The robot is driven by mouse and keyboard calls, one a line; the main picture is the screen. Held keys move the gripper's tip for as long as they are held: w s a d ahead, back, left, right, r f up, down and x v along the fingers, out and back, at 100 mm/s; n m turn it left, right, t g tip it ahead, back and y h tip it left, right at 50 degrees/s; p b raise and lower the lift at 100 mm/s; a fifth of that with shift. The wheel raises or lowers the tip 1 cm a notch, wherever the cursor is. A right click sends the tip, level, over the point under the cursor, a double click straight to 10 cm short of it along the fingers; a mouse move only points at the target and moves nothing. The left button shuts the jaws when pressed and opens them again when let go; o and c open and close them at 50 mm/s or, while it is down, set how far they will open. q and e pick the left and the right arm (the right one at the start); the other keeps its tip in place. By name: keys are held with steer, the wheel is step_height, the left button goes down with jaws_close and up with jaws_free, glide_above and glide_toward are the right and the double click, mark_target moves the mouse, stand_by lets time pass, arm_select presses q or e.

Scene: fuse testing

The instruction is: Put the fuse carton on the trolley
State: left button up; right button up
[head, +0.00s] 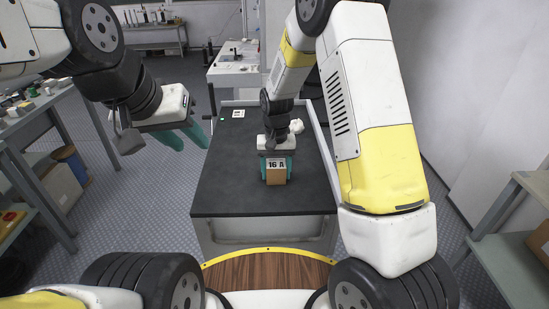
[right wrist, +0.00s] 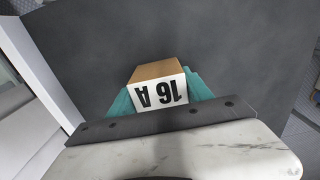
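The fuse carton (head: 276,176) is a small brown box with a white label reading 16 A. It is over the dark top of the trolley (head: 235,195), near the middle. My right gripper (head: 277,168) points down with its teal fingers on both sides of the carton, and looks shut on it. In the right wrist view the carton (right wrist: 157,86) sits between the fingers (right wrist: 160,95). I cannot tell whether its underside touches the trolley top. My left gripper (head: 186,140) is open and empty, left of the trolley above the floor.
A white object (head: 296,126) and a small label card (head: 238,114) lie at the trolley's far end. A raised pale rail (head: 322,140) runs along its right side. Shelves stand at the left (head: 40,165) and right (head: 500,245). A white table (head: 232,72) stands behind.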

mark_target(276, 163)
steer(key=o, duration=0.3)
steer(key=shift+r, duration=0.1)
step_height(276, 163, up, 12)
steer(key=shift+f, duration=0.1)
steer(key=s+d+r+t+y, duration=0.1)
steer(key=s+d+r, duration=0.1)
steer(key=s+r, duration=0.15)
steer(key=s+d+r+t, duration=0.1)
steer(key=s+d+r, duration=0.1)
steer(key=r, duration=0.3)
steer(key=s+d+r+t, duration=0.1)
steer(key=s+d+r, duration=0.1)
steer(key=s, duration=0.4)
steer(key=s+d+r+t, duration=0.1)
steer(key=s+d+r, duration=0.1)
steer(key=s, duration=0.4)
steer(key=s+d+r+t+y, duration=0.1)
steer(key=s+d+r+t, duration=0.1)
steer(key=s, duration=0.3)
steer(key=shift+s+d+r+n, duration=0.3)
steer(key=shift+s+d+r, duration=0.15)
steer(key=shift+d, duration=0.15)
